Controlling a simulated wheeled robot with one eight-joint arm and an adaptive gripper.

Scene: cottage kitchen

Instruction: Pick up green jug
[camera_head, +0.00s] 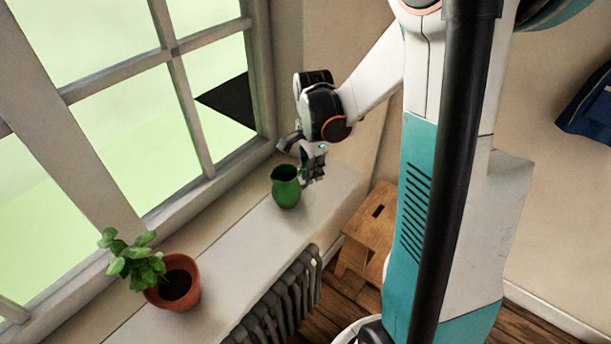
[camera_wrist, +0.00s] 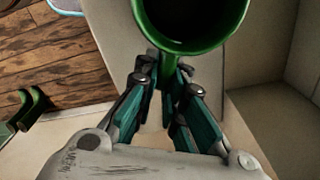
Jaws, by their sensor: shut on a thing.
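The green jug (camera_head: 285,188) stands upright on the white window sill (camera_head: 253,232) in the head view, below the window corner. My gripper (camera_head: 312,178) is at its right side, where the handle is. In the wrist view the jug's round rim and dark inside (camera_wrist: 196,22) fill the top middle. The fingers and jug hide most of the handle. I cannot tell whether the jug's base touches the sill.
A potted plant (camera_head: 172,284) in a terracotta pot stands on the sill to the left. The window frame (camera_head: 185,105) rises behind the sill. A radiator (camera_head: 284,303) is below its front edge, and a wooden stool (camera_head: 366,238) stands to the right. The sill between plant and jug is clear.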

